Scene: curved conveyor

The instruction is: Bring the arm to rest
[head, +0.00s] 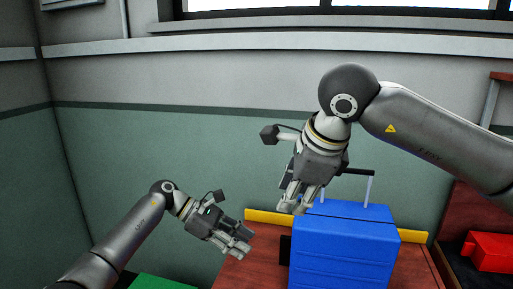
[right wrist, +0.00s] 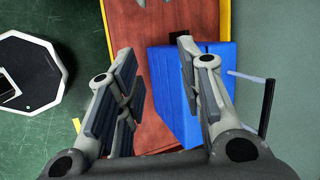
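My right gripper (head: 303,198) is in front of and above the left part of a blue suitcase (head: 345,250) in the head view. In the right wrist view its two fingers (right wrist: 160,95) are apart with nothing held between them. The blue suitcase also shows in the right wrist view (right wrist: 166,75), partly behind the right finger. Its pull handle (head: 368,188) is raised. My left gripper (head: 240,245) is lower left, pointing right and down, beside the conveyor; its fingers look apart and no object shows in them.
The suitcase stands on the red-brown conveyor (head: 242,272) with a yellow edge (head: 268,218) at the back. A red object (head: 490,252) lies at far right. A green surface (head: 160,283) is at lower left.

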